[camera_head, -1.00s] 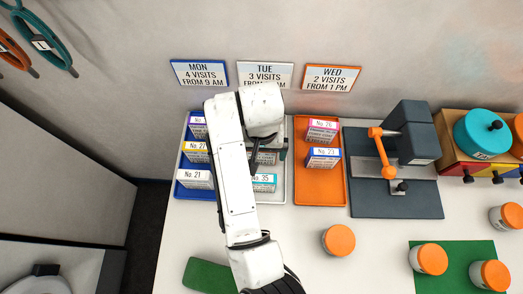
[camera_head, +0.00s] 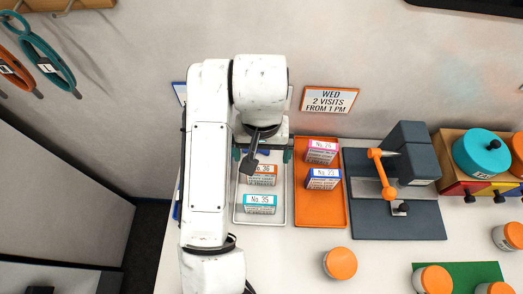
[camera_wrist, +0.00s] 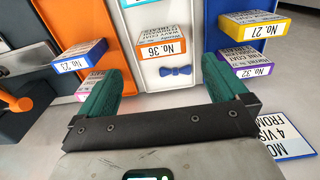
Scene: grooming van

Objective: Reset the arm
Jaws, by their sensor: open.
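My white arm (camera_head: 208,150) reaches up over the left part of the counter in the head view. The tray holds box No. 36 (camera_head: 262,174) and box No. 35 (camera_head: 260,204). A small blue bow-shaped piece (camera_wrist: 176,71) lies in the tray behind box No. 36. My arm hides most of the blue tray (camera_wrist: 200,60) in the head view.
An orange tray (camera_head: 320,215) holds box No. 26 (camera_head: 321,151) and box No. 23 (camera_head: 323,179). A dark press with an orange lever (camera_head: 381,170) stands to its right. Orange-lidded jars (camera_head: 340,263) stand in front. The WED sign (camera_head: 330,100) is on the wall.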

